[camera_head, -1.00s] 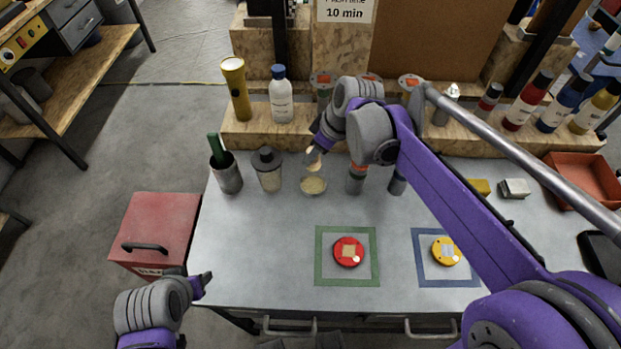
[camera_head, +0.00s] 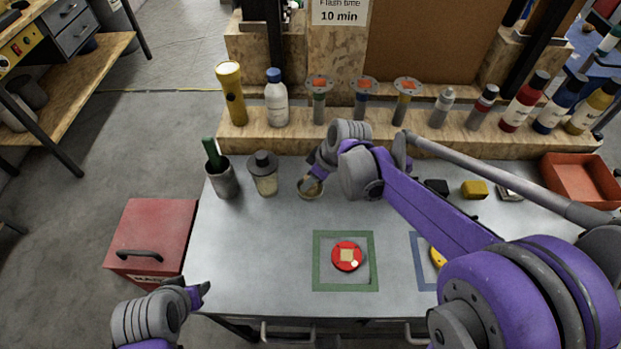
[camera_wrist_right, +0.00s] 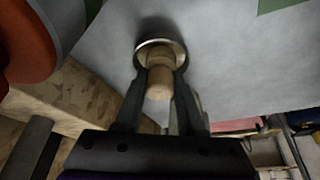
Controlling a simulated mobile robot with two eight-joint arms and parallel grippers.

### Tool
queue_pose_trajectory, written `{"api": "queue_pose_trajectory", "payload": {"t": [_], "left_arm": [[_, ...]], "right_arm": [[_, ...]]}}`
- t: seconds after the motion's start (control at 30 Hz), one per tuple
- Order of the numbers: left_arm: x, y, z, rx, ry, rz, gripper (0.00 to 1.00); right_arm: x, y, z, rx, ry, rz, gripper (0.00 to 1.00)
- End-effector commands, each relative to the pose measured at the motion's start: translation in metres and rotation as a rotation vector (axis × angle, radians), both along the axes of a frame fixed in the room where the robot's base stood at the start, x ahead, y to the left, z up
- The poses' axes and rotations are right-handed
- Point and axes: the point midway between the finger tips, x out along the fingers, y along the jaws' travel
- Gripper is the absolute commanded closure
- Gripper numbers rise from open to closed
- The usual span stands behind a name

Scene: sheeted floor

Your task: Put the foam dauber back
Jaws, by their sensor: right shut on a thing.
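My right gripper (camera_head: 317,180) is at a small round dish (camera_head: 303,193) on the bench. In the right wrist view the gripper (camera_wrist_right: 160,85) is shut on the light wooden handle of the foam dauber (camera_wrist_right: 159,82). The dauber's far end is at the round dish (camera_wrist_right: 178,46), whose pale rim shows around it. The foam end is hidden, so I cannot tell whether it touches the dish. My left gripper (camera_head: 203,291) is empty, off the bench's front left corner; its opening is unclear.
A lidded jar (camera_head: 264,178) and a grey cup (camera_head: 222,182) stand left of the dish. Behind is a wooden shelf (camera_head: 250,136) with bottles. A red disc (camera_head: 346,257) lies in a green square. A red toolbox (camera_head: 150,235) stands left; the front left benchtop is clear.

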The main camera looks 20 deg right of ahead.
Motion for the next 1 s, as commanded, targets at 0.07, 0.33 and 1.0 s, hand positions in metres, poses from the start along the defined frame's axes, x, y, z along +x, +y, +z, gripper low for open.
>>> {"api": "queue_pose_trajectory", "payload": {"t": [0.07,0.33,1.0], "left_arm": [[0.0,0.0,-0.002,0.0,0.001,0.0,0.5],[0.0,0.0,-0.001,0.0,0.001,0.0,0.5],[0.003,0.0,0.01,0.0,-0.005,0.0,0.5]], "right_arm": [[0.0,0.0,-0.002,0.0,0.0,0.0,0.55],[0.0,0.0,-0.001,0.0,0.0,0.0,0.32],[-0.024,-0.023,0.081,0.0,0.0,-0.001,0.32]]}}
